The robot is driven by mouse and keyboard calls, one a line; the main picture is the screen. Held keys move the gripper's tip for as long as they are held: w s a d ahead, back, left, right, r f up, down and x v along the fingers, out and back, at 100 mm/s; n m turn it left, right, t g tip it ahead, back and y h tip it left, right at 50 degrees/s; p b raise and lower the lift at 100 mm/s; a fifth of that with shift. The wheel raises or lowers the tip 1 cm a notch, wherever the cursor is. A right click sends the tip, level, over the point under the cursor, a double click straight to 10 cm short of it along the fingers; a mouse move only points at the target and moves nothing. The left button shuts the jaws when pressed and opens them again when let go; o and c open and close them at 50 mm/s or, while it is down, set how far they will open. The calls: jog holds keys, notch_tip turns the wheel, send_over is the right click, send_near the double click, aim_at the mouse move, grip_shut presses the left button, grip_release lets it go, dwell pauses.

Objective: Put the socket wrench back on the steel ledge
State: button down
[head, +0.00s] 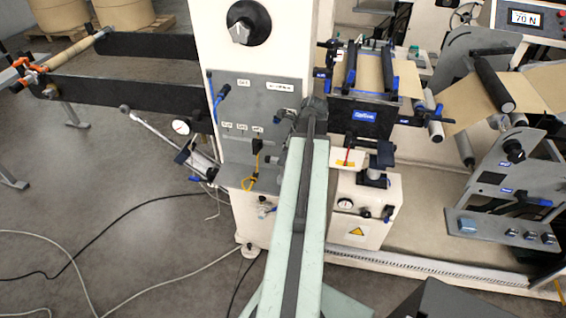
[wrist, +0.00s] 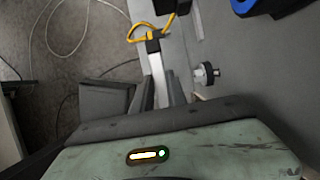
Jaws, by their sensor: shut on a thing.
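In the head view my own pale green arm covers the gripper and the held thing. The gripper is close to this panel, and I cannot tell whether the bar touches the ledge.
A yellow cord loop (head: 249,184) hangs from a black fitting (head: 257,146); it shows near the bar in the wrist view (wrist: 140,33). A black knob (wrist: 206,74) juts out beside the fingers. Cables lie on the open floor at left.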

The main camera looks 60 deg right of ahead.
jog(key=shift+f+b, duration=0.35)
jog(key=shift+f, duration=0.45)
jog(key=shift+r, duration=0.15)
jog(key=c, duration=1.3)
grip_release()
jog(key=shift+w, duration=0.1)
jog(key=p+v, duration=1.1)
jog(key=v, duration=0.1)
jog(key=shift+w, duration=0.1)
